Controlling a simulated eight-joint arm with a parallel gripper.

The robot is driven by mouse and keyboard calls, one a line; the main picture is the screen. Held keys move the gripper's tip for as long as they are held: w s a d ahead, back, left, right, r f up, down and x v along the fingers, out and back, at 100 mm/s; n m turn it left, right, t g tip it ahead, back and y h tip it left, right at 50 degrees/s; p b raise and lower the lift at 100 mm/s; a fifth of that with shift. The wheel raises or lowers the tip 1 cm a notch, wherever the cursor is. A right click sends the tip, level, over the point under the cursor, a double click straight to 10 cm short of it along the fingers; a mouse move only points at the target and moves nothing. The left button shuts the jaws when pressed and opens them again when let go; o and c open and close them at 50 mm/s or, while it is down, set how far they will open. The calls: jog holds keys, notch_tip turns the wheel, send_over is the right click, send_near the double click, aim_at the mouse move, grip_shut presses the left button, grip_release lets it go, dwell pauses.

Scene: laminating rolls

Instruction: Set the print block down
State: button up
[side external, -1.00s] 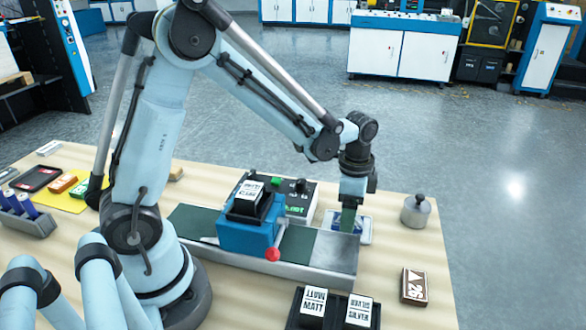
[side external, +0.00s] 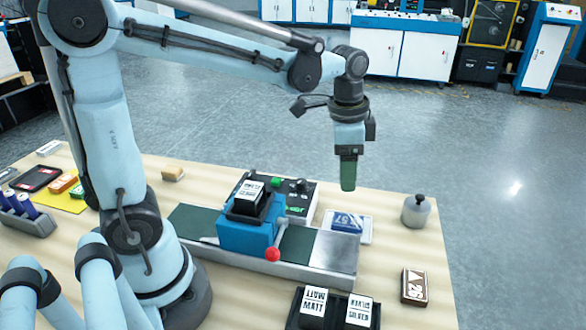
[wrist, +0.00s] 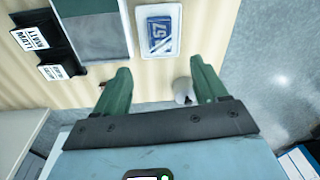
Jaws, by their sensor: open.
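A blue block marked 57 (side external: 346,222) lies flat in a white tray (side external: 327,217) right of the machine; the wrist view shows the block (wrist: 159,37) inside the white rim (wrist: 178,28). A brown block with white characters (side external: 414,287) lies on the table at the front right. I cannot tell from looks alone which is called the print block. My gripper (side external: 348,186) hangs above the tray, clear of it. In the wrist view its green fingers (wrist: 160,82) are spread with nothing between them.
The blue machine with a red-knobbed lever (side external: 250,237) stands on a long bed (side external: 335,251). A grey weight (side external: 416,211) stands right of the tray. Black holders with labelled rolls (side external: 335,308) are at the front edge. Bare table lies between weight and brown block.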

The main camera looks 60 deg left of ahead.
jog(key=s+n+t, duration=0.6)
jog(key=s+n, duration=0.1)
jog(key=s, duration=0.1)
jog(key=shift+s+a+f, duration=0.2)
jog(key=shift+s+a, duration=0.05)
jog(key=shift+a, duration=0.15)
dwell(0.4)
